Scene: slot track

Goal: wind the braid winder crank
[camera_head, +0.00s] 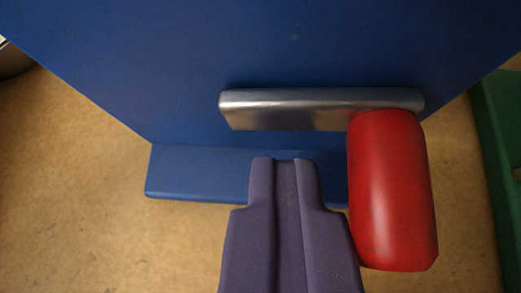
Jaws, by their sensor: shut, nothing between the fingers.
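The braid winder crank has a grey metal arm (300,108) lying across the face of a blue panel (270,45). A red cylindrical handle (392,190) stands out from the right end of the metal arm, towards the camera. My gripper (286,162), dark purple-grey, is shut and empty. It shows to the left of the red handle and its tips appear below the metal arm. Its right side is close to the handle in the picture; I cannot tell whether they touch.
A blue base ledge (195,172) runs along the panel's foot. A tan surface (80,200) lies around it, clear at the lower left. A green object (500,150) stands at the right edge. A dark rounded thing (14,60) shows at the upper left edge.

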